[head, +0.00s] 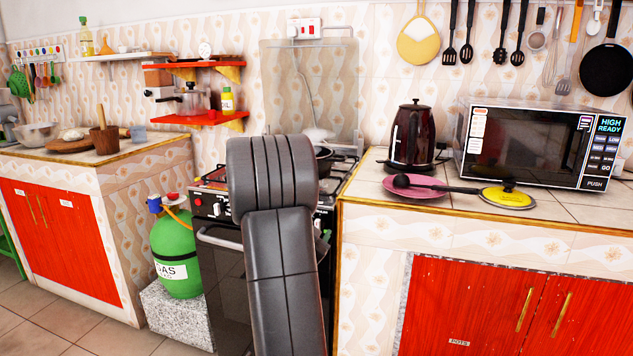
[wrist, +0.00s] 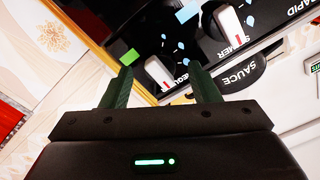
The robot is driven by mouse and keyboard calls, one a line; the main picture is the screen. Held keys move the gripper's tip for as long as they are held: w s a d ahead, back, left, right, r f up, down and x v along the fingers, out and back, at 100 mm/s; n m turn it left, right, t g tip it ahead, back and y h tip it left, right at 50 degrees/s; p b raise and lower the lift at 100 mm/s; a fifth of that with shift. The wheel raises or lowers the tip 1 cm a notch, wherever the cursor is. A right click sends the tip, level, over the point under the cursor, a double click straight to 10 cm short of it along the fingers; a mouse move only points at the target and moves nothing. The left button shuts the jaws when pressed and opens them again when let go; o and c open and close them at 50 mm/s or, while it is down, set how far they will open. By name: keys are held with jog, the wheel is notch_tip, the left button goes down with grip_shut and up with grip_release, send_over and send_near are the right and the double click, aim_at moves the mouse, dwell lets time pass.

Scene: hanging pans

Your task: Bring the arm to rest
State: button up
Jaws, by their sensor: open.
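My arm rises in the middle of the head view, bent in front of the stove (head: 215,275). My gripper is hidden behind it there. In the wrist view my gripper (wrist: 162,86) shows two dark green fingers standing well apart with nothing held between them. Beyond the fingers is a black panel (wrist: 215,60) with white control knobs (wrist: 158,70) and burner labels such as "SAUCE". One knob lines up with the gap between the fingers; I cannot tell how far away it is.
A dark pan (head: 323,160) sits on the stove, partly hidden by my arm. A green gas bottle (head: 177,250) stands left of the stove. Utensils and a black pan (head: 607,72) hang above.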

jog(key=shift+n+p, duration=3.7)
jog(key=shift+p, duration=0.7)
jog(key=shift+r, duration=0.1)
